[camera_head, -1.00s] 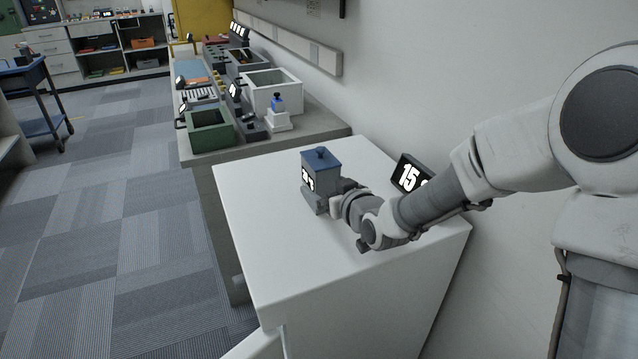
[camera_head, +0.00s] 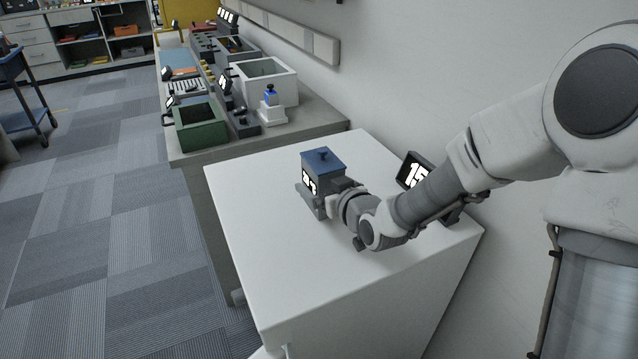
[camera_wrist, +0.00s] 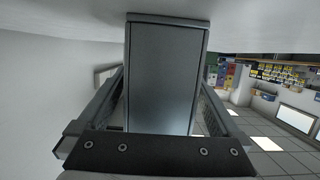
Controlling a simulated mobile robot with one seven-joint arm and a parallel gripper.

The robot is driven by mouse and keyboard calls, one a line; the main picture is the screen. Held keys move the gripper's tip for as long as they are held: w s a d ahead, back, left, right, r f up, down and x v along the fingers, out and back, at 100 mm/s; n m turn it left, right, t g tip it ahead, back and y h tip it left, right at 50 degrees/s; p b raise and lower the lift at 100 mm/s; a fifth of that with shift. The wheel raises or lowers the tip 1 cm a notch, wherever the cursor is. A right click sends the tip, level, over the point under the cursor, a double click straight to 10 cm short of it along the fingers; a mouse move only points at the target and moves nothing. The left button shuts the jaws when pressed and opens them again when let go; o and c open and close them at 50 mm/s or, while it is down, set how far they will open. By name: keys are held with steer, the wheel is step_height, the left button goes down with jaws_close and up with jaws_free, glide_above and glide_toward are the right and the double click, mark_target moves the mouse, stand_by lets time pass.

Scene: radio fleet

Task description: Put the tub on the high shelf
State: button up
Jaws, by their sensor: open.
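The tub (camera_head: 323,171) is a small grey box with a blue lid and knob and a white number on its side. It stands upright on the white table (camera_head: 258,240). My gripper (camera_head: 322,199) is at the tub, low down, with its fingers on either side. In the wrist view the tub's grey face (camera_wrist: 165,78) fills the space between the fingers of my gripper (camera_wrist: 165,108). The jaws are open, and I cannot tell whether either finger touches the tub. I cannot make out a high shelf in these views.
A display with a number (camera_head: 415,172) stands on the table near the wall, behind my arm. Beyond the table, a grey bench holds a green bin (camera_head: 200,128), a white bin (camera_head: 265,82) and a blue-topped item (camera_head: 270,106). The table's left part is clear.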

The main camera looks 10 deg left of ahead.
steer(key=shift+r, duration=0.1)
jaws_close()
stand_by(0.4)
